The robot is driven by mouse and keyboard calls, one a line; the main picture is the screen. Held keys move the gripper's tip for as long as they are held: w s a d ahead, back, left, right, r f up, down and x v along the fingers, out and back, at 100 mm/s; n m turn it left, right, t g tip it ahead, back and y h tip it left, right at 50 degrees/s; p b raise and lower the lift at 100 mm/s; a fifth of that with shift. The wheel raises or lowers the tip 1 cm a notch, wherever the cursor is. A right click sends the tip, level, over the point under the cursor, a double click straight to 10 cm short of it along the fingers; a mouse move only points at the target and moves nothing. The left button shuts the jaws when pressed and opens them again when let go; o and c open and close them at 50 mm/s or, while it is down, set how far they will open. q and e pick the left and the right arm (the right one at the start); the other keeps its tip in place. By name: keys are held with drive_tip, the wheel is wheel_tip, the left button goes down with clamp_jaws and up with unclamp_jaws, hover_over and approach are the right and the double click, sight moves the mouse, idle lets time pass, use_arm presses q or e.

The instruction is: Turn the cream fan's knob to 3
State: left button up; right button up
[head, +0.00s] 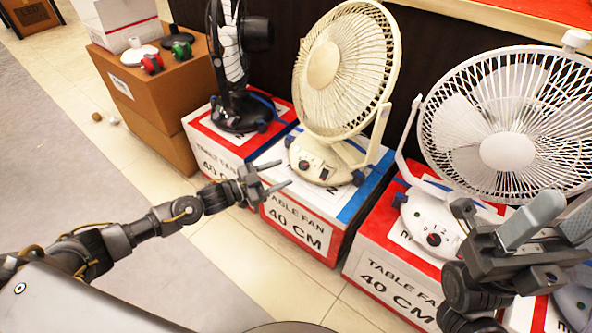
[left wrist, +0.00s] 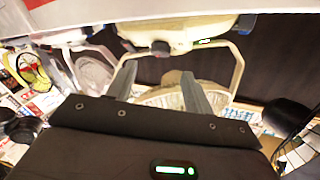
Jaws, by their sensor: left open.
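The cream fan (head: 322,62) stands on a red, white and blue box, its round cage tilted up. Its cream base holds a small dark knob (head: 304,165) on the front; I cannot read its setting. My left gripper (head: 274,176) is open and empty, in front of and left of the base, apart from it. In the left wrist view the picture is upside down: the cream base and dark knob (left wrist: 160,47) show at the top, beyond the two spread fingers (left wrist: 158,82), with a small green light beside the knob. My right gripper (head: 553,222) is open and empty at the lower right.
A black fan (head: 238,105) stands on a box to the left, and a white fan (head: 505,150) with its own knob on a box to the right. A brown carton (head: 165,95) is farther left. The floor in front of the boxes is mostly clear.

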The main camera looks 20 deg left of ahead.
sight(303, 165)
use_arm(q)
drive_tip(key=b+x, duration=0.1)
drive_tip(key=x, duration=0.5)
drive_tip(key=shift+b, duration=0.35)
drive_tip(key=shift+c, duration=0.2)
